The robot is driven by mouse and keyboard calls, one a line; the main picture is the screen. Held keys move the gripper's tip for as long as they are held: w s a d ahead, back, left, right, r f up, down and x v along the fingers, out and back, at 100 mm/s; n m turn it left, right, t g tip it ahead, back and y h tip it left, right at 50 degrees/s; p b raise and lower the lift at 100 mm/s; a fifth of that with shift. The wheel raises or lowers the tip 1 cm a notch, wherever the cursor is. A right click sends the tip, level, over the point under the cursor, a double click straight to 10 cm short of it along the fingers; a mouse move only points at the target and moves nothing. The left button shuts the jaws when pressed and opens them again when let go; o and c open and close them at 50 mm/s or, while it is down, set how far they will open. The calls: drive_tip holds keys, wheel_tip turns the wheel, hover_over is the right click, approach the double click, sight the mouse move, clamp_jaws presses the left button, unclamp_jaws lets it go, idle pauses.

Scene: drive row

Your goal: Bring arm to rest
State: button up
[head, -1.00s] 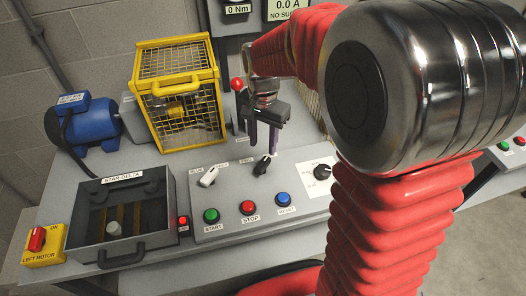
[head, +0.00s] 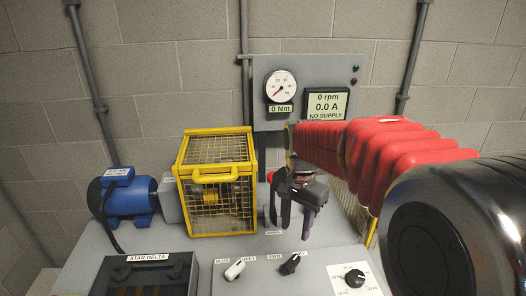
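My gripper (head: 293,224) hangs in front of the panel at the right of centre, fingers pointing down. A gap shows between its dark fingers, and nothing is seen between them. My red sleeved arm (head: 385,160) reaches in from the right, with a large dark shiny joint at the lower right. The gripper appears above the rear of the bench, to the right of the yellow mesh guard (head: 216,185); its exact height is hard to tell.
A blue motor (head: 130,198) stands left of the guard. The meter panel (head: 290,70) stands behind, reading 0 rpm, 0.0 A, NO SUPPLY.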

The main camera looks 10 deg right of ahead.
drive_tip(key=s+r+n+t, duration=0.2)
drive_tip(key=s+n, duration=0.2)
drive_tip(key=s, duration=0.5)
drive_tip(key=s+d+r+n+t, duration=0.1)
drive_tip(key=s+r+n+t, duration=0.2)
drive_tip(key=s, duration=0.6)
drive_tip(key=shift+s+r+n+t, duration=0.2)
drive_tip(key=shift+s+n+t, duration=0.15)
drive_tip(key=shift+n, duration=0.75)
drive_tip(key=shift+d, duration=0.1)
drive_tip(key=shift+c, duration=1)
drive_tip(key=shift+s, duration=0.15)
